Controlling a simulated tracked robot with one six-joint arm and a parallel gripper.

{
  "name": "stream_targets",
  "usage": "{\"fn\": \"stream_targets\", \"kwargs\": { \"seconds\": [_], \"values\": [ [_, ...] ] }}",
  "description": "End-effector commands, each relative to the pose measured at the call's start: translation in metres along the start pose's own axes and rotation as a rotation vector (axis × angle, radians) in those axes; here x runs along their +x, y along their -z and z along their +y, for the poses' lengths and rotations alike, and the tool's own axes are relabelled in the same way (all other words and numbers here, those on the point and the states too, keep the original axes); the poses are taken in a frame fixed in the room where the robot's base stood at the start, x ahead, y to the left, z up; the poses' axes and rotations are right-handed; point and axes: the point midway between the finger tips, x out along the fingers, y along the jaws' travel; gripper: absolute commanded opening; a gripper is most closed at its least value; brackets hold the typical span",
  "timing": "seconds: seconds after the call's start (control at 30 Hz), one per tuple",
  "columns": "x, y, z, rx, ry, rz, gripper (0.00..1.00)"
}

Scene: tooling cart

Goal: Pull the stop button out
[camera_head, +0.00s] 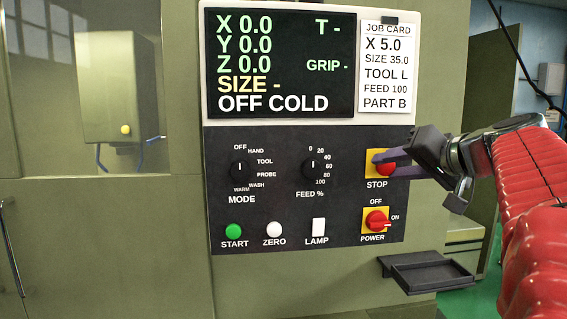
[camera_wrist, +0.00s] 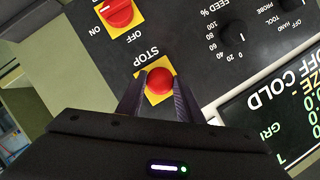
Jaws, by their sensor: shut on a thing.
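The red stop button (camera_wrist: 160,81) sits on a yellow square plate on the dark control panel (camera_head: 280,215), above the word STOP. In the head view the button (camera_head: 383,168) is partly hidden by my gripper. My gripper (camera_head: 388,165) reaches in from the right, with its purple-grey fingers at the button. In the wrist view the fingers of my gripper (camera_wrist: 160,90) lie on either side of the button and are shut on it. How far the button stands out from its plate is hard to tell.
The red power knob (camera_head: 376,220) is below the stop button. The mode knob (camera_head: 240,170), feed knob (camera_head: 316,166), green start button (camera_head: 233,231), zero button (camera_head: 274,230) and lamp switch (camera_head: 318,231) are to the left. A dark shelf (camera_head: 428,272) juts out below. The screen (camera_head: 280,62) reads OFF COLD.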

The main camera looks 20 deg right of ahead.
Motion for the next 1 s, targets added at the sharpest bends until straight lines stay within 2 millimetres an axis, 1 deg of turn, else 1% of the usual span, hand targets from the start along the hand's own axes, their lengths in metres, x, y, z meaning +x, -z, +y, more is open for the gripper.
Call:
{"fn": "stream_targets", "kwargs": {
  "seconds": [0.03, 0.07, 0.3, 0.67, 0.87, 1.0],
  "values": [
    [0.0, -0.001, 0.002, 0.0, -0.004, -0.003, 0.08],
    [-0.001, -0.001, 0.002, 0.0, -0.004, -0.003, 0.34],
    [0.0, -0.001, 0.001, -0.001, -0.003, -0.003, 0.51],
    [-0.003, 0.0, 0.001, -0.001, -0.003, -0.001, 0.52],
    [-0.019, 0.0, 0.001, -0.001, -0.004, 0.001, 0.52],
    [-0.036, 0.0, 0.002, -0.001, -0.005, 0.0, 0.52]
  ]
}}
